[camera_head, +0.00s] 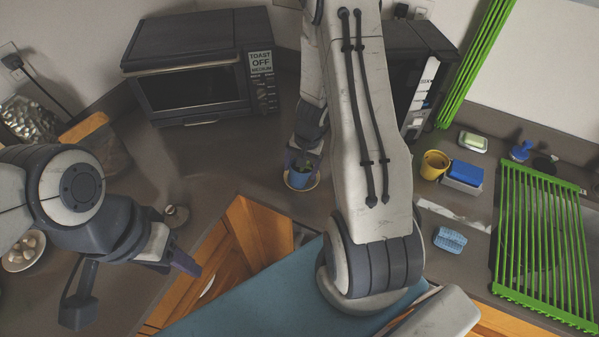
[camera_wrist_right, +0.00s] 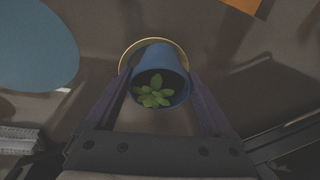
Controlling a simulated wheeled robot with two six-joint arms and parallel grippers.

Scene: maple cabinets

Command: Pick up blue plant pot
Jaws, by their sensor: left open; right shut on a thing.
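The blue plant pot (camera_head: 298,181) stands on the counter, over a round tan-rimmed saucer (camera_head: 316,184), below the toaster oven in the head view. In the right wrist view the pot (camera_wrist_right: 160,58) holds a small green leafy plant, with the saucer's rim (camera_wrist_right: 126,58) behind it. My right gripper (camera_wrist_right: 158,80) is shut on the pot, one dark finger on each side. In the head view my right arm partly covers this gripper (camera_head: 304,160). Whether the pot is lifted off the saucer I cannot tell. My left gripper (camera_head: 178,258) is open and empty, far left of the pot.
A toaster oven (camera_head: 200,70) stands behind. On the right are a yellow cup (camera_head: 434,165), a blue sponge block (camera_head: 466,172), a light-blue scrubber (camera_head: 450,240) and a green drying rack (camera_head: 542,240). A bowl (camera_head: 22,251) and a small knobbed item (camera_head: 175,215) are on the left.

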